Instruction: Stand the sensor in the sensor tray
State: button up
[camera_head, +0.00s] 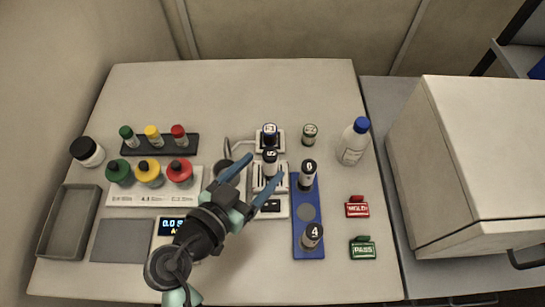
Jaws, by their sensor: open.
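Several dark-topped numbered cylinders are in view, and I cannot tell for sure which is the sensor. A cylinder marked 5 (270,157) stands upright at the white fixture (277,211). My gripper (266,167) is open, with its blue fingers on either side of this cylinder's place; I cannot tell if they touch it. The blue tray (297,239), seemingly the sensor tray, lies to the right. It holds a cylinder marked 6 (308,170) at its far end and one marked 4 (312,234) at its near end.
A blue-capped bottle (354,143) is at the back right. Red (357,208) and green (362,249) signs stand right of the tray. Capped jars (149,172) and a grey bin (70,220) are left.

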jog(key=p+x, duration=0.2)
jog(key=x, duration=0.6)
jog(key=shift+w+a, duration=0.15)
jog(key=shift+a, duration=0.05)
grip_shut()
